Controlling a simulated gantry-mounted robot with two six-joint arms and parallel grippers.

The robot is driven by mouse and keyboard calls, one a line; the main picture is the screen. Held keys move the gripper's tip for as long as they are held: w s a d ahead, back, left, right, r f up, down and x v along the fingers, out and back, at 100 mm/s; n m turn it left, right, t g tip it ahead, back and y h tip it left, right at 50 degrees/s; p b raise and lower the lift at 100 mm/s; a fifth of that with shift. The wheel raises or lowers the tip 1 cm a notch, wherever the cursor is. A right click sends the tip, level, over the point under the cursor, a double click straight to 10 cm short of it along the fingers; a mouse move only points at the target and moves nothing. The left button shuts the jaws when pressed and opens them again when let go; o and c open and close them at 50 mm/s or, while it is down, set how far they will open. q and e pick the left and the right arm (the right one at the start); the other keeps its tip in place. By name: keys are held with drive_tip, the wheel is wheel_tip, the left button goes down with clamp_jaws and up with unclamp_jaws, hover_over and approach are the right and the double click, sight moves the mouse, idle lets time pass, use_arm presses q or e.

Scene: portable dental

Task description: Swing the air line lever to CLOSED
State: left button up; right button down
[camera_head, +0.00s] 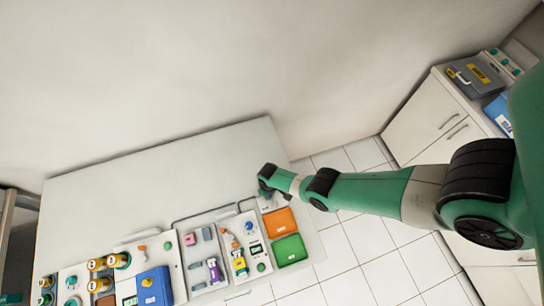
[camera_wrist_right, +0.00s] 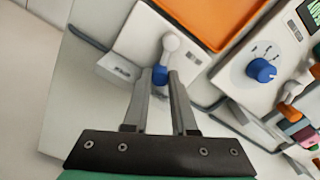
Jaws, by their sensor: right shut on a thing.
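The air line lever (camera_wrist_right: 171,43) shows in the right wrist view as a white rounded piece, with a blue grip (camera_wrist_right: 159,75) at its lower end. It sits on a pale plate beside the orange tray. My right gripper (camera_wrist_right: 160,84) is shut on the blue grip, one finger on each side. In the head view my right gripper (camera_head: 266,186) is at the table's right back part and hides most of the lever. A small label on the plate is too small to read. My left gripper is in neither view.
An orange tray (camera_head: 280,222) and a green tray (camera_head: 289,249) lie close by. A white panel with a blue knob (camera_wrist_right: 262,70) stands to the right in the wrist view. Several instruments and a blue box (camera_head: 155,287) fill the table's front. The table's back left (camera_head: 120,205) is clear.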

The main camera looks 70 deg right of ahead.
drive_tip(key=shift+w+a+n, duration=0.15)
drive_tip(key=shift+a+n, duration=0.2)
drive_tip(key=shift+n, duration=0.65)
drive_tip(key=shift+w+a+n, duration=0.15)
drive_tip(key=shift+a+n, duration=0.15)
drive_tip(key=shift+n, duration=0.7)
drive_tip(key=c, duration=0.7)
unclamp_jaws()
drive_tip(key=shift+a, duration=0.1)
wheel_tip(320, 180, up, 8)
drive_tip(key=p, duration=0.7)
drive_tip(key=shift+p, duration=0.4)
